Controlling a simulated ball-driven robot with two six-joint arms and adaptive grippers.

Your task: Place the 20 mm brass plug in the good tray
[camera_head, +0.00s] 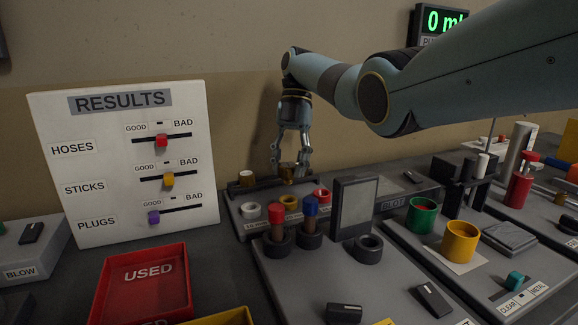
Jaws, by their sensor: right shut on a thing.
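My right gripper (290,170) reaches down from the right arm at the back of the bench. Its fingers are shut on a small brass plug (287,171), at or just above a dark rack behind the coloured rings. I cannot tell whether the plug touches the rack, and its size cannot be read. My left gripper is not in view. No tray marked good can be made out; a red tray marked USED (145,272) stands at the front left, and part of a yellow tray (222,317) shows at the bottom edge.
A white RESULTS board (120,160) with three sliders stands at the left. Two red- and blue-topped sticks (278,222) stand in front of the rack, beside a grey upright panel (355,208). Green (421,218) and yellow (460,241) cups stand to the right.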

